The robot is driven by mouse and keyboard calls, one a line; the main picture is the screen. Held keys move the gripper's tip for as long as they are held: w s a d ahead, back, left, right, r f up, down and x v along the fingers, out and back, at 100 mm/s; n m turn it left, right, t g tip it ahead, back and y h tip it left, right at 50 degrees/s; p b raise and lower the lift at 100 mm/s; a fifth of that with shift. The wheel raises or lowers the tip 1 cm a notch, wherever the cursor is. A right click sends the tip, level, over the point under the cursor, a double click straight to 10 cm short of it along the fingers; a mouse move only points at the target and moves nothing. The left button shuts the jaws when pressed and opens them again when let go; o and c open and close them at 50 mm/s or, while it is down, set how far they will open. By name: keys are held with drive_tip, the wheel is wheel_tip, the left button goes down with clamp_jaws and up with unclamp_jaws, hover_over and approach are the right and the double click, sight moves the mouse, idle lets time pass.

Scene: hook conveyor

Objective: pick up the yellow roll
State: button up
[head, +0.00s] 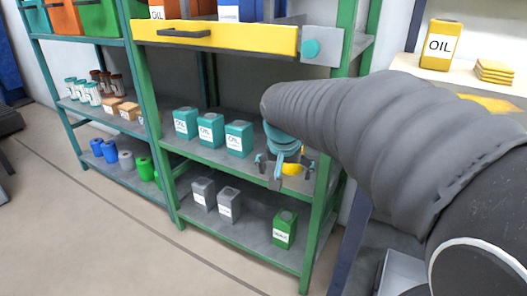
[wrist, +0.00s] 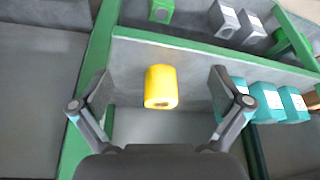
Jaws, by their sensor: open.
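The yellow roll (wrist: 160,88) lies on the grey middle shelf (wrist: 200,65) of the green rack, near the middle of the wrist view. In the head view only part of the roll (head: 293,168) shows, behind my gripper (head: 283,172). In the wrist view my gripper (wrist: 160,80) is open, with one finger to the left of the roll and one to the right. Gaps show on both sides and the jaws hold nothing. How far the fingertips are above the shelf I cannot tell.
Teal oil cans (head: 211,130) stand on the same shelf, close to the right finger in the wrist view. A green rack post (head: 325,170) stands beside my gripper. A yellow drawer (head: 215,36) is above. Grey cans (head: 203,192) and a green can (head: 284,229) stand below.

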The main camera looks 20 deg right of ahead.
drive_tip(key=shift+m, duration=0.3)
drive_tip(key=w+d, duration=0.2)
drive_tip(key=w, duration=0.2)
drive_tip(key=w+d+f, duration=0.1)
drive_tip(key=w+d, duration=0.1)
drive_tip(key=w, duration=0.2)
drive_tip(key=w+d, duration=0.2)
drive_tip(key=w, duration=0.2)
drive_tip(key=shift+w+d+f, duration=0.3)
drive_tip(key=shift+w+d, duration=0.05)
drive_tip(key=b+x, duration=0.1)
drive_tip(key=x, duration=0.4)
drive_tip(key=c, duration=1.4)
